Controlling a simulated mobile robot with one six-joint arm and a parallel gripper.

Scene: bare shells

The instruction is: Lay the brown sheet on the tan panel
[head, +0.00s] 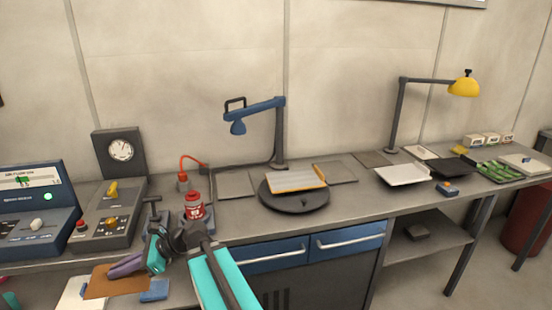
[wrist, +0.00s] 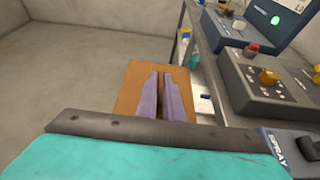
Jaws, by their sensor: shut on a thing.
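The brown sheet (head: 113,284) is a flat rectangle at the lower left of the head view, near the bench's front edge. My gripper (head: 112,271) has purple fingers and is shut on it. In the wrist view the brown sheet (wrist: 136,86) extends past both sides of the fingers (wrist: 165,78), which hide its middle. Several flat panels lie on the bench: a grey-tan one (head: 235,184) left of the turntable, one (head: 336,172) behind it, and a browner one (head: 372,159) farther right. I cannot tell which is the tan panel.
A dark turntable (head: 305,202) carries a pale, yellow-edged plate (head: 292,181). A red can (head: 195,207) stands near my arm. A blue lamp (head: 280,130) overhangs the bench. A white tray (head: 403,174) lies to the right. Control boxes (head: 107,212) stand at left.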

